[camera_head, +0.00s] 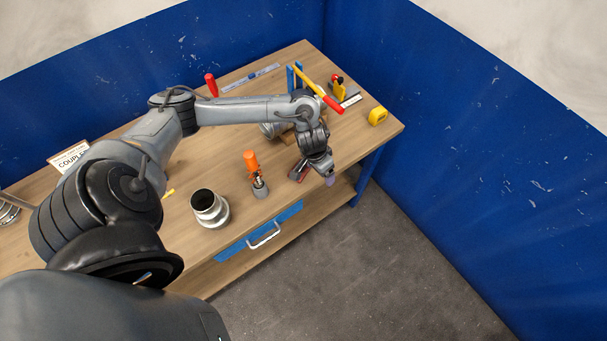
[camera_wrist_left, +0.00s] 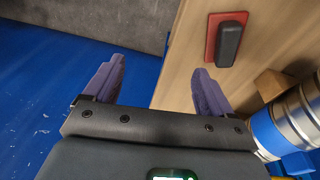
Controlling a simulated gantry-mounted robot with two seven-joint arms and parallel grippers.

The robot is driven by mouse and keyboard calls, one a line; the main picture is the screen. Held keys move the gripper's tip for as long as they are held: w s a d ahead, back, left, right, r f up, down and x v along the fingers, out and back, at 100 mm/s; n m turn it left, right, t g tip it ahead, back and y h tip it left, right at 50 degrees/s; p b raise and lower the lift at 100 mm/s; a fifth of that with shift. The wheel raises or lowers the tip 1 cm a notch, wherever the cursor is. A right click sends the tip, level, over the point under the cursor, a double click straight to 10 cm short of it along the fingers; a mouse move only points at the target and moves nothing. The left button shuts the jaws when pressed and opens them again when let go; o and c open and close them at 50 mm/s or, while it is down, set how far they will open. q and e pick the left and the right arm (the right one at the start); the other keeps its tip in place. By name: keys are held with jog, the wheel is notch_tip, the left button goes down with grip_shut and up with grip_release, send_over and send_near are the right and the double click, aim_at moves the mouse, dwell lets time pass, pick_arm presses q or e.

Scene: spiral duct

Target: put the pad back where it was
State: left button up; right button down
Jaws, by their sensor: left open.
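The pad (camera_wrist_left: 212,40) is red with a black block-shaped grip on top. It lies flat on the wooden table near its front edge, in the upper right of the left wrist view. In the head view the pad (camera_head: 296,173) shows small and partly hidden beside my left gripper. My left gripper (camera_head: 328,178) has purple fingers and hangs at the table's front edge, right of the pad. In the left wrist view the gripper (camera_wrist_left: 158,66) is open with nothing between its fingers. The right gripper is not in view.
An orange-handled tool (camera_head: 256,174) and a metal duct coupling (camera_head: 209,207) stand left of the pad. Behind my arm lie a metal duct (camera_wrist_left: 297,118) with a blue band and a wooden block (camera_wrist_left: 272,83). A yellow tape measure (camera_head: 377,116) sits at the right end of the table.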

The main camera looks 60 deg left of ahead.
pick_arm(q)
jog(key=s+d+r+m+t+h, duration=0.2)
jog(key=d+m+t, duration=0.3)
jog(key=d, duration=1.6)
jog(key=s+a+r+g+y, duration=0.1)
jog(key=s+a+r, duration=0.1)
jog(key=s, duration=0.4)
jog(key=s+a+r+n+g+y, duration=0.1)
jog(key=s+a+r+g, duration=0.1)
jog(key=s, duration=0.5)
jog(key=shift+a+r+y, duration=0.2)
jog(key=shift+a+y, duration=0.1)
jog(key=shift+a, duration=0.25)
jog(key=shift+w, duration=0.1)
notch_tip(320, 180, up, 11)
jog(key=p, duration=1)
jog(key=shift+f+p, duration=0.2)
jog(key=shift+p, duration=0.1)
